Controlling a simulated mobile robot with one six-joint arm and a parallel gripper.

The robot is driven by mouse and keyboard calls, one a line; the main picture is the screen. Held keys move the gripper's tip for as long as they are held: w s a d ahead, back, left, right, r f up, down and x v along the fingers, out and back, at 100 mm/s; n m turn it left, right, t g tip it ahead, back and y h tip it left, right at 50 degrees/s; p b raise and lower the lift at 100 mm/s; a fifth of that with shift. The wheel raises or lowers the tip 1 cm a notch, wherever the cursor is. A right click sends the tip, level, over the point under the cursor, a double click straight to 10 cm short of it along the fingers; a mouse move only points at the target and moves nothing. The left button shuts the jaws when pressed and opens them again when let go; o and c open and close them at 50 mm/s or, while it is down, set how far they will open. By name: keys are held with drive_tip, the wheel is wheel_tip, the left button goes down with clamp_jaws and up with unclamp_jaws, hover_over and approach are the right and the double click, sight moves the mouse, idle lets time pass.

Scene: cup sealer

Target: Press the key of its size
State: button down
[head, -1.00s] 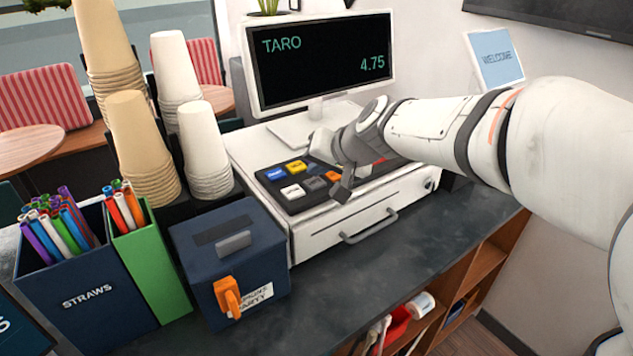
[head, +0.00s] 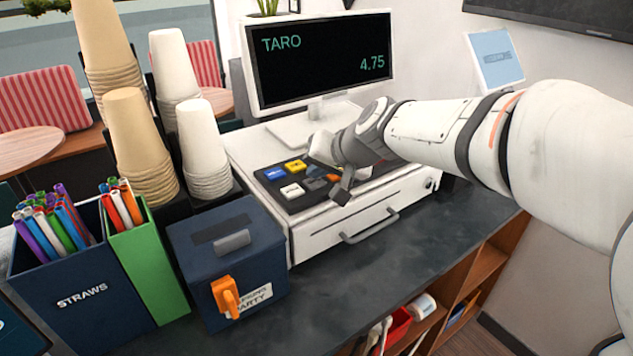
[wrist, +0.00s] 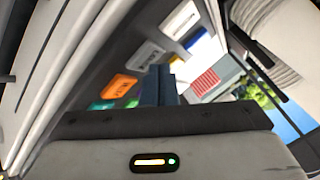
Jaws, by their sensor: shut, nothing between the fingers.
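The register's key panel (head: 291,207) holds several coloured keys. In the head view a blue key (head: 274,173) and a yellow key (head: 296,166) are in the back row, with a white key (head: 292,190), a grey key (head: 314,183) and an orange key (head: 333,178) in front. The wrist view shows a white key (wrist: 146,55), an orange key (wrist: 119,87) and a green key (wrist: 102,105); their lettering is unreadable. My gripper (head: 341,197) is shut and empty, low over the panel's right part. I cannot tell whether it touches a key. The display (head: 320,62) reads TARO 4.75.
The cash drawer (head: 352,222) is shut below the keys. A dark blue box (head: 228,255) with an orange tap-like part stands left of it. Stacked cups (head: 205,150) and straw holders (head: 85,285) stand further left. The counter front (head: 400,262) is clear.

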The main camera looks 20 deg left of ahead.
sight(318, 184)
drive_tip(key=shift+f+b, duration=0.45)
drive_tip(key=shift+b, duration=0.1)
idle(0.4)
drive_tip(key=shift+r, duration=0.1)
drive_tip(key=shift+r+p, duration=0.55)
drive_tip(key=shift+r, duration=0.2)
drive_tip(key=shift+r+p, duration=1.75)
drive_tip(key=shift+r, duration=0.85)
drive_tip(key=shift+f, duration=0.1)
